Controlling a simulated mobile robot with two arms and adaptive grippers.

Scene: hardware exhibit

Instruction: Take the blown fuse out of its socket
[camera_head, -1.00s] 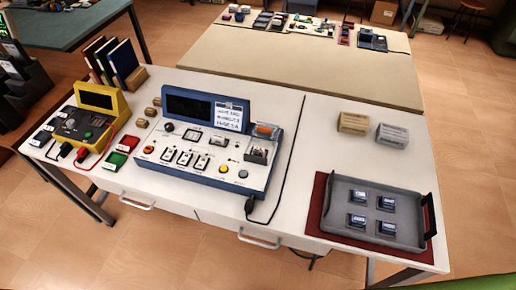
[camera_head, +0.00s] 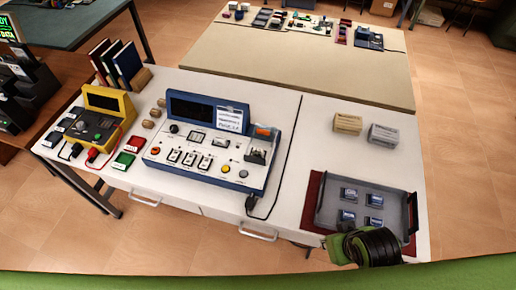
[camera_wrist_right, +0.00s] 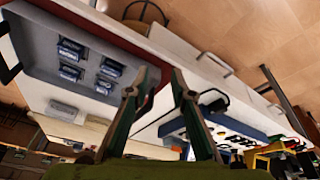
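The blue-and-white test device (camera_head: 185,180) stands on the white bench, with a dark screen and a row of switches. At its right side is a small socket area (camera_head: 258,153) with an orange part (camera_head: 263,132) at its top. I cannot tell the fuse's condition at this size. My right arm (camera_head: 365,247) enters at the lower right of the head view, over the front edge of the grey tray; its fingertips are not clear there. In the right wrist view my right gripper (camera_wrist_right: 162,78) is open and empty, with the device (camera_wrist_right: 180,128) beyond it. My left gripper is not in view.
The grey tray (camera_head: 325,205) with several small labelled items lies on a red mat at the bench's right. Two small boxes (camera_head: 347,124) (camera_head: 383,135) stand behind it. A yellow meter (camera_head: 97,118), with red and green blocks beside it, is left. A black cable runs right of the device.

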